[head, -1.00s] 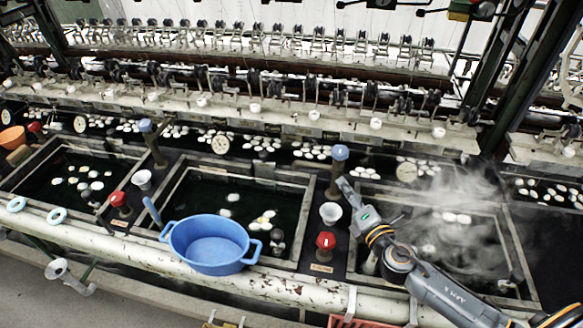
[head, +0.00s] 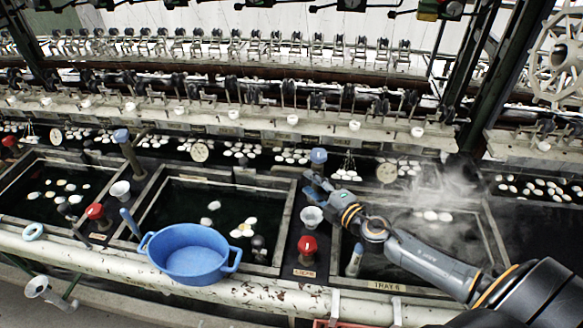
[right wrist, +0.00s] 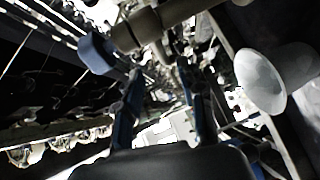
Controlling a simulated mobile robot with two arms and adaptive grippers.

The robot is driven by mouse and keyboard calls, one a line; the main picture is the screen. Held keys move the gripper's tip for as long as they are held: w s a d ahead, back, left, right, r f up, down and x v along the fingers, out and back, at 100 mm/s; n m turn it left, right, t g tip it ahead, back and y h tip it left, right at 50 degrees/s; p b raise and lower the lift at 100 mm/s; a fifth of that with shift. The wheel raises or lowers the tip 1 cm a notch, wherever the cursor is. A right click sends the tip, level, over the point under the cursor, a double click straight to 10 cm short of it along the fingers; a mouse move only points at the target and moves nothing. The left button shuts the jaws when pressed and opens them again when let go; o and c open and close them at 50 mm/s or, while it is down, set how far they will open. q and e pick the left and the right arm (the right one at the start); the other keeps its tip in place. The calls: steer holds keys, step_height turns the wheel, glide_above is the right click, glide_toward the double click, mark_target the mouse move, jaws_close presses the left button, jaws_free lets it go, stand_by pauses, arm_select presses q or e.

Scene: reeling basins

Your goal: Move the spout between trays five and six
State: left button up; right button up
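The spout with a blue cap (head: 318,156) stands on the divider between the middle tray (head: 284,225) and the tray marked "TRAY 6" (head: 385,285). My right gripper (head: 313,182) is at the spout, just below its cap, and hides part of its post. In the right wrist view the blue cap (right wrist: 97,53) and brownish tube (right wrist: 150,25) cross at the upper left, beyond the fingertips. The two fingers of the gripper (right wrist: 163,90) are spread apart with a gap between them. I cannot tell whether they touch the spout. My left gripper is not in view.
A white funnel cup (head: 312,216) and a red knob (head: 307,245) stand on the same divider; the cup also shows close by in the right wrist view (right wrist: 262,82). A blue basin (head: 190,255) sits at the middle tray's front. Steam rises over the right tray.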

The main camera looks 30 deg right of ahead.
mark_target(295, 172)
steer(key=w, duration=0.3)
steer(key=w+a, duration=0.1)
steer(key=w, duration=0.2)
steer(key=w+f, duration=0.1)
steer(key=w, duration=0.2)
steer(key=shift+a+f, duration=0.1)
steer(key=shift+a, duration=0.1)
jaws_close()
